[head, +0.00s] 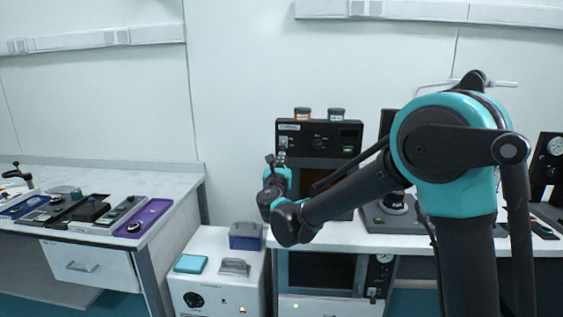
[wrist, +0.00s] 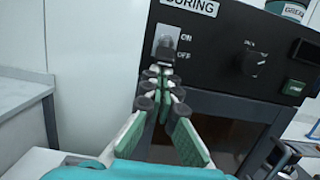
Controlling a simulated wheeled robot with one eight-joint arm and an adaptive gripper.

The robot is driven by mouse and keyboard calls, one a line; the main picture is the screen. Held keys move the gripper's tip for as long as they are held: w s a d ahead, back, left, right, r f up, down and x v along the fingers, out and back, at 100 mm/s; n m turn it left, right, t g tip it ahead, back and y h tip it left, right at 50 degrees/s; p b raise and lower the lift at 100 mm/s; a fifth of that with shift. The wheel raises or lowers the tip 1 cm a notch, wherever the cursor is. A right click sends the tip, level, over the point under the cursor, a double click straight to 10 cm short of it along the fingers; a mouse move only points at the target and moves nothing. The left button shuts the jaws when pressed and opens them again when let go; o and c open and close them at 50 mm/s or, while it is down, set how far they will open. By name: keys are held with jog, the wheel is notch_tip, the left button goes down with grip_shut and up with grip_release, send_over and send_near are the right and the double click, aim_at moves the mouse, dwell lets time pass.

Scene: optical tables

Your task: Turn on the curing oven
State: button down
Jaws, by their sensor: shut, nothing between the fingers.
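The curing oven (head: 318,128) is a black-fronted unit on the bench, and its dark front also shows in the wrist view (wrist: 222,45). Its label reads CURING. A toggle switch (wrist: 166,42) on a light plate sits below the label, with ON above OFF beside it. I cannot tell which way the lever points. My gripper (wrist: 163,78) is shut and empty, its fingertips just below the switch. Whether they touch it is unclear.
A black knob (wrist: 250,63) and a green rocker (wrist: 293,87) are right of the switch. A white cabinet (head: 215,268) stands at lower left. A side table (head: 185,195) holds several trays and devices.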

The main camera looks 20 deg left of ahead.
aim_at(282, 147)
jog(key=shift+s+d+r+g, duration=0.1)
jog(key=shift+s+r+g, duration=0.2)
jog(key=shift+g, duration=0.5)
jog(key=r+g, duration=0.1)
jog(key=g, duration=0.1)
jog(key=r+g+h, duration=0.1)
jog(key=g, duration=0.1)
jog(key=r+g+h, duration=0.1)
jog(key=r+g, duration=0.1)
jog(key=g, duration=0.1)
jog(key=shift+s+d+r, duration=0.1)
jog(key=shift+s, duration=0.3)
jog(key=shift+s+g, duration=0.1)
jog(key=shift+g, duration=0.2)
jog(key=shift+r, duration=0.1)
jog(key=shift+r, duration=0.65)
